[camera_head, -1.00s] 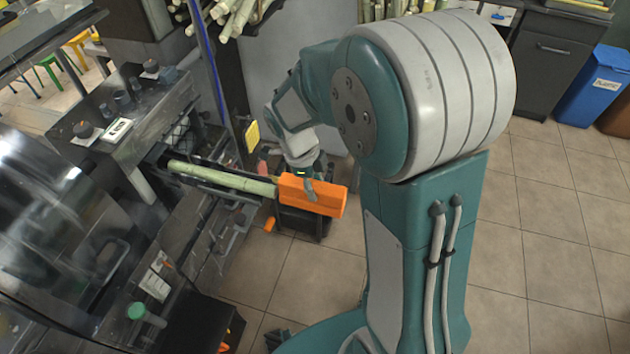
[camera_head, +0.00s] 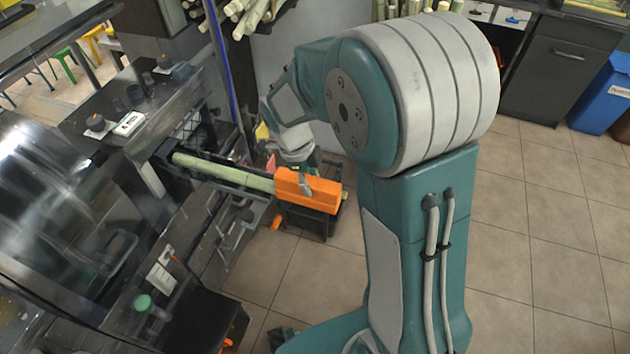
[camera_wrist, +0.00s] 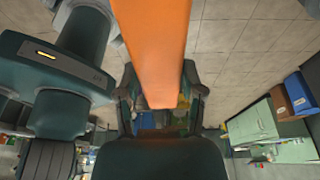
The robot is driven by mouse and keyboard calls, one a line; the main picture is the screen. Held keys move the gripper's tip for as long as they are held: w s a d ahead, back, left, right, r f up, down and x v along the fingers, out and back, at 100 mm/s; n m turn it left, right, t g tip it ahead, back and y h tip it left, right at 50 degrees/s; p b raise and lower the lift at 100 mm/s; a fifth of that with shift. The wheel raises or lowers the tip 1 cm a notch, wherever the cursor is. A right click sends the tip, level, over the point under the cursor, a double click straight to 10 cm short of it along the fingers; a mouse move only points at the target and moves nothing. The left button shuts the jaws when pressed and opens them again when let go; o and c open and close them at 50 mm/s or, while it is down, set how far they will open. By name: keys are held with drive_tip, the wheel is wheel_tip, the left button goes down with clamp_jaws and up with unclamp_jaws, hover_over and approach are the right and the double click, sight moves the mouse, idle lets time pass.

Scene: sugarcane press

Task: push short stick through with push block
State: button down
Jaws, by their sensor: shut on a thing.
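The orange push block (camera_head: 307,192) is a long bar in line with the feed trough of the press, at the trough's right end. It also fills the top middle of the wrist view (camera_wrist: 155,45). The short stick (camera_head: 222,173) is pale green and lies in the trough, its right end against or very close to the block. Its left end is at the press opening. My gripper (camera_head: 305,183) is shut on the push block from above; in the wrist view its fingers (camera_wrist: 161,95) stand on either side of the block. The far finger is partly hidden in the head view.
The press (camera_head: 140,130) with knobs and a metal top stands at the left. A dark stand (camera_head: 312,222) is under the block. A bundle of cane sticks (camera_head: 240,15) is at the top. A blue bin (camera_head: 603,95) stands at the right. The tiled floor is clear on the right.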

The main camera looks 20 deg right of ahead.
sight(278, 172)
drive_tip(key=shift+w+a, duration=1.25)
drive_tip(key=shift+a, duration=0.45)
drive_tip(key=shift+w+a, duration=1.25)
drive_tip(key=shift+a, duration=0.5)
drive_tip(key=shift+w+a, duration=1.25)
drive_tip(key=shift+a, duration=0.45)
drive_tip(key=shift+s+d, duration=0.75)
drive_tip(key=shift+d, duration=0.3)
drive_tip(key=shift+s+d, duration=0.75)
drive_tip(key=shift+d, duration=0.3)
drive_tip(key=shift+s+d+r, duration=0.3)
drive_tip(key=shift+d+r, duration=0.1)
drive_tip(key=shift+r, duration=1.1)
drive_tip(key=shift+s+d+r, duration=0.25)
drive_tip(key=shift+d+r, duration=0.15)
drive_tip(key=shift+r, duration=1.15)
drive_tip(key=shift+s+d+r, duration=0.3)
drive_tip(key=shift+d+r, duration=0.1)
drive_tip(key=shift+r, duration=1.1)
